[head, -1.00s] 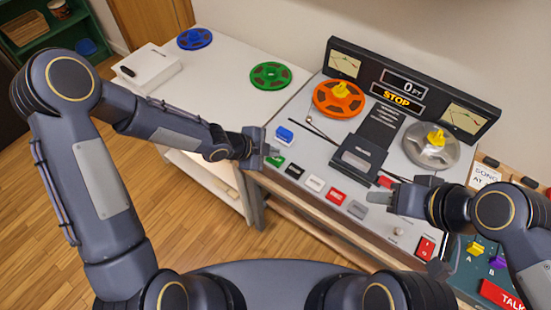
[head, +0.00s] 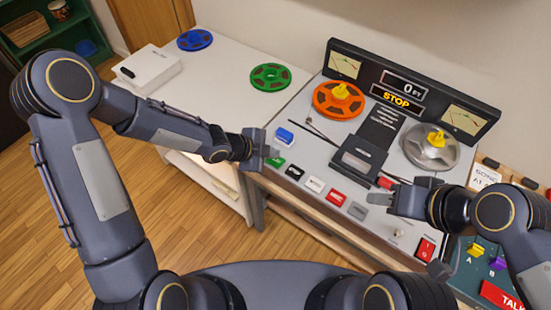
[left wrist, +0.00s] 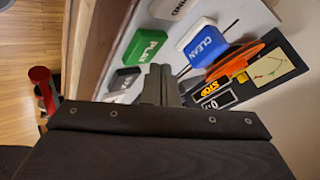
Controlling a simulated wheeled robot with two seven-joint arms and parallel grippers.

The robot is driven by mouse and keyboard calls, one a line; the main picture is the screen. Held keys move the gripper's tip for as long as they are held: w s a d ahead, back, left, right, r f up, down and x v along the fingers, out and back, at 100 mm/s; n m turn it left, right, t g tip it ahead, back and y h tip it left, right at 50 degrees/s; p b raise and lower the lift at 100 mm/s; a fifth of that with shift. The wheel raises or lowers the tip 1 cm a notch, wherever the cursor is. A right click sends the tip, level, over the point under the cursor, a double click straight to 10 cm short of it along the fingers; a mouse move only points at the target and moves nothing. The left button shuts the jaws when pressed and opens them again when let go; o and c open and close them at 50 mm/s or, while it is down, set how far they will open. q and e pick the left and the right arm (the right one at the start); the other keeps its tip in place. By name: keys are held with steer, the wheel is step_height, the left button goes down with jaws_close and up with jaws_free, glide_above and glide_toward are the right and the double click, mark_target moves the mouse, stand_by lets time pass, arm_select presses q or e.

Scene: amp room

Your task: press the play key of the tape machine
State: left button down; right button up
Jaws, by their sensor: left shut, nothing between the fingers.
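The tape machine (head: 325,187) has a row of keys along its front edge. The display (head: 396,98) reads STOP. My right gripper (head: 377,198) is over the machine's right front; its opening is unclear.
A blue CLEAN block (head: 285,136) sits just behind the play key. A black key (head: 294,172) is to its right. An orange reel (head: 339,99) and a clear reel (head: 431,146) are on the machine. A green reel (head: 270,76) lies on the white table to the left.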

mark_target(272, 161)
stand_by(0.7)
arm_select(q)
steer(key=shift+f+b, duration=0.45)
steer(key=shift+f+b, duration=0.5)
stand_by(0.5)
steer(key=shift+r, duration=0.1)
steer(key=shift+r+p, duration=0.8)
steer(key=shift+p, duration=0.05)
step_height(272, 161, up, 5)
steer(key=p, duration=0.4)
steer(key=shift+r+p, duration=0.1)
steer(key=shift+p, duration=0.25)
